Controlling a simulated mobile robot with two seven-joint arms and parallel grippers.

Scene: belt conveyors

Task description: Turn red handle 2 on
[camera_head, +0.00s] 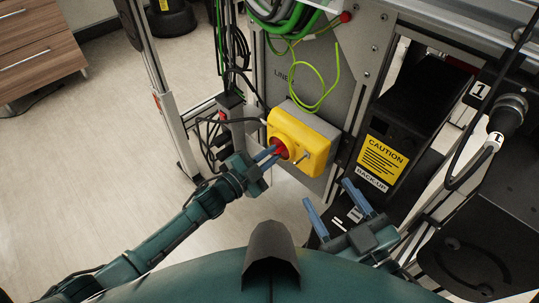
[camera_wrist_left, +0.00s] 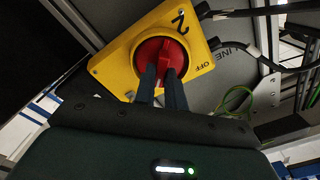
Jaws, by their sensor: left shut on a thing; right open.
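The red handle (camera_head: 281,149) is a rotary knob on a yellow switch box (camera_head: 315,136) fixed to a grey panel. In the left wrist view the red handle (camera_wrist_left: 161,60) sits in the middle of the yellow box (camera_wrist_left: 112,66), which is marked "2" and "OFF". My left gripper (camera_head: 274,156) has its blue fingers shut on the handle's grip. It shows in the left wrist view too (camera_wrist_left: 162,75). The handle's exact turn angle is partly hidden by the fingers. My right gripper (camera_head: 337,200) is open and empty, to the right of and below the box.
A black unit with a yellow "CAUTION" label (camera_head: 383,158) stands right of the box. Green cables (camera_head: 285,14) hang above it, and a black cable with a plug (camera_head: 507,115) is at the right. Bare floor (camera_head: 100,130) lies to the left.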

